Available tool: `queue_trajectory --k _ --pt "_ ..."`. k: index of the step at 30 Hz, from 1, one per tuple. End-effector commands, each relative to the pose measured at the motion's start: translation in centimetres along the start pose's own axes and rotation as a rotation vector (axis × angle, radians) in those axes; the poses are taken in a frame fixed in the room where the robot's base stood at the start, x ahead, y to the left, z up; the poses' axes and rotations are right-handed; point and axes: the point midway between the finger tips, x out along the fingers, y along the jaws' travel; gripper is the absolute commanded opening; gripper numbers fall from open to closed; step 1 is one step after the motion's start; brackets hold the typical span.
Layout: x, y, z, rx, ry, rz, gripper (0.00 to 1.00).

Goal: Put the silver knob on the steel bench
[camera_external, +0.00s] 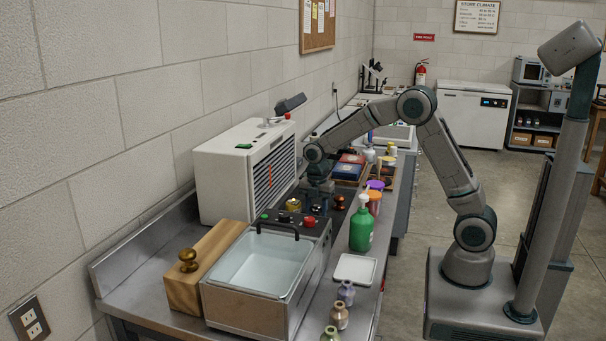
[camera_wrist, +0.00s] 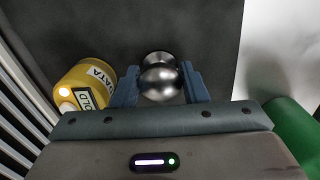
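The silver knob (camera_wrist: 160,80) is a shiny round ball on a narrower neck. In the wrist view it lies between the two blue fingers of my gripper (camera_wrist: 161,84), over a dark surface (camera_wrist: 215,40). Both fingers appear close against its sides, but I cannot tell whether they press on it. In the external view my gripper (camera_external: 318,187) is low over the dark surface on the bench, and the knob is hidden. The steel bench (camera_external: 152,296) runs along the wall, with bare metal at its near end.
A yellow labelled cylinder (camera_wrist: 84,82) stands left of my gripper. A green bottle (camera_external: 361,229) stands at the bench's right edge. A red knob (camera_external: 309,221), a copper knob (camera_external: 339,202), a white basin (camera_external: 262,265), a wooden block with a brass knob (camera_external: 188,261) and a white cabinet (camera_external: 222,185) crowd the bench.

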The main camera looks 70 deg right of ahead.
Motion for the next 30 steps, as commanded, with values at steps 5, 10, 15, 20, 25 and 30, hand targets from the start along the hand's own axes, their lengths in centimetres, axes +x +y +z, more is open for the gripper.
queue_trajectory --k 5,10,15,20,25,30 --pt "-0.1 0.0 0.0 0.0 0.0 0.001 0.06" --pt "-0.1 0.0 0.0 0.0 0.0 0.001 0.06" --pt "-0.7 0.1 0.0 0.0 0.0 0.003 0.06" --pt "-2.6 0.1 0.0 0.001 -0.001 0.006 0.06" --pt "-5.2 -1.0 1.6 0.006 -0.001 0.005 0.06" --pt "-7.6 -3.5 4.9 0.007 -0.002 0.005 0.06"
